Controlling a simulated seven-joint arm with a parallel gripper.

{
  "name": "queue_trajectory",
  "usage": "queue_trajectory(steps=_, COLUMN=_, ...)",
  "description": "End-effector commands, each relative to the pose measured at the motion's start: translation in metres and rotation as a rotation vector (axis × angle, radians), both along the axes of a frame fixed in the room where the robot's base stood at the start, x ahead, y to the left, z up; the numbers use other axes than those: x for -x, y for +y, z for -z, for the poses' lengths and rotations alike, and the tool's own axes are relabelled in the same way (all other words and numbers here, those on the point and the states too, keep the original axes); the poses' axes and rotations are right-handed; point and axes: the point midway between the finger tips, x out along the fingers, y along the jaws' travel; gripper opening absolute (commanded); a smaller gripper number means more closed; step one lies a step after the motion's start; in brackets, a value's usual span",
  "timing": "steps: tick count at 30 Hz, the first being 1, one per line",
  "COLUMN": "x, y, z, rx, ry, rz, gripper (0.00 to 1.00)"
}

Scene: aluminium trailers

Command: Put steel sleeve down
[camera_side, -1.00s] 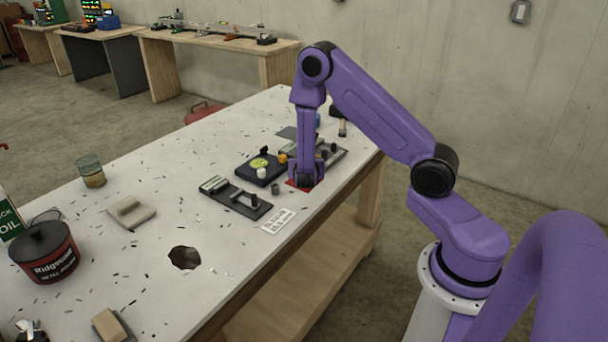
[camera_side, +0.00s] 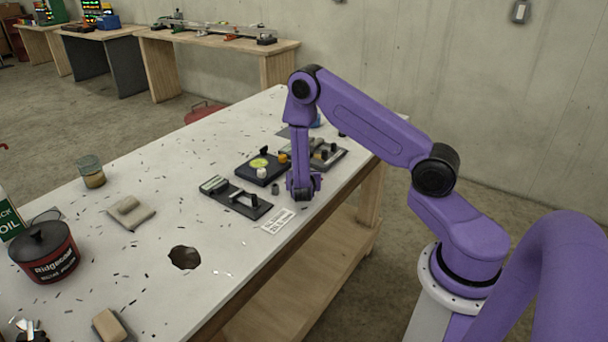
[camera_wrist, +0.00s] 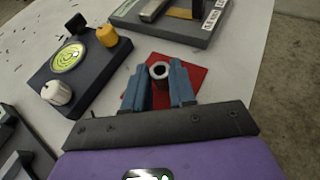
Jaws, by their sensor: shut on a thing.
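The steel sleeve (camera_wrist: 158,79) is a short grey tube with a dark bore, seen end-on in the wrist view. My gripper (camera_wrist: 160,86) is shut on it, with a blue finger on each side. A red pad (camera_wrist: 196,76) shows behind the sleeve and fingers in the wrist view. I cannot tell from this whether the sleeve touches anything below. In the side view my gripper (camera_side: 303,192) is low over the bench near its front edge. It hides the sleeve and the red pad there.
A black box (camera_side: 262,170) with a green-yellow dial, white knob and orange knob stands beside the gripper. A dark fixture (camera_side: 235,199), a small grey cylinder (camera_side: 275,188) and a white label card (camera_side: 278,221) are close by.

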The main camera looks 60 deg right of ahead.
Motion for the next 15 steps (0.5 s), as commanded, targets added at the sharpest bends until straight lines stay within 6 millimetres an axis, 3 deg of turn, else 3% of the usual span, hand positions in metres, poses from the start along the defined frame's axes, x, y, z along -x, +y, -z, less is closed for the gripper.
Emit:
queue_trajectory(steps=1, x=-0.0002, y=0.0, z=0.0002, rx=0.001, ry=-0.001, rz=0.0, gripper=0.35)
queue_trajectory(steps=3, x=-0.0002, y=0.0, z=0.0, rx=0.0, ry=0.0, rz=0.0, gripper=0.51)
queue_trajectory(steps=15, x=0.0012, y=0.0029, z=-0.0042, rx=-0.001, ry=0.001, rz=-0.002, gripper=0.51)
